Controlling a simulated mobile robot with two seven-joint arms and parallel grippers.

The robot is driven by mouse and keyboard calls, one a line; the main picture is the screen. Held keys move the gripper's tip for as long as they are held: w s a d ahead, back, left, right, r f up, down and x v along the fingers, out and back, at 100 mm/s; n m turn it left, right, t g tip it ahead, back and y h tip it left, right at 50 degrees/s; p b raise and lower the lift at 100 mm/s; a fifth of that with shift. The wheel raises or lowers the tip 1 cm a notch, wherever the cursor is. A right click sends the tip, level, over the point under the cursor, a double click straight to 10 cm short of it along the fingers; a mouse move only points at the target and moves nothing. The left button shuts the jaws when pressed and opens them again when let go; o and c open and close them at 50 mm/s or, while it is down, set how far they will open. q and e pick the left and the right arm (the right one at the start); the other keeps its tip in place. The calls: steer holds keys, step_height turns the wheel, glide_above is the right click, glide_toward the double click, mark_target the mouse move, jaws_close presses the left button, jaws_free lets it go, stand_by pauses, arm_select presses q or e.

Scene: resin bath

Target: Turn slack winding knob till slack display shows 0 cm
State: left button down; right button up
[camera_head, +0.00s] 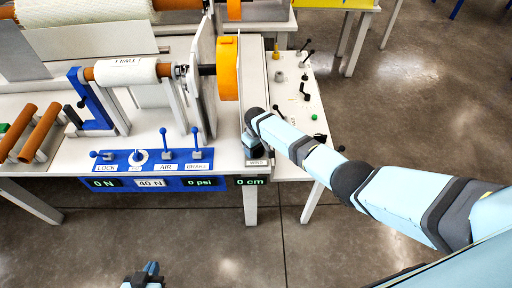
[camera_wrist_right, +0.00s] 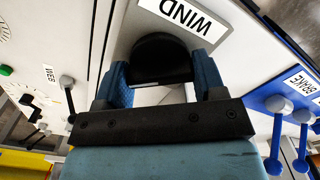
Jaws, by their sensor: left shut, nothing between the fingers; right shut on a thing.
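The slack display (camera_head: 251,181) on the front edge of the machine reads 0 cm in green. The black winding knob (camera_wrist_right: 160,60) sits beside the WIND label (camera_wrist_right: 188,16) in the right wrist view. My right gripper (camera_wrist_right: 162,82) is shut on this knob, with a blue finger on each side. In the head view my right gripper (camera_head: 251,145) is at the machine's front right corner, and the knob is mostly hidden there. My left gripper (camera_head: 150,272) is shut and empty, low over the floor in front of the machine.
A blue panel (camera_head: 125,160) with levers and a dial lies left of my right gripper. Its displays read 0 N, 40 N and 0 psi. An orange roll (camera_head: 228,68) stands behind. A white side panel (camera_head: 293,100) with levers is at the right. Open floor lies in front.

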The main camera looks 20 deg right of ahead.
steer(key=o, duration=0.9)
steer(key=shift+d, duration=0.1)
steer(key=shift+r, duration=0.1)
step_height(320, 180, up, 14)
steer(key=shift+f, duration=0.15)
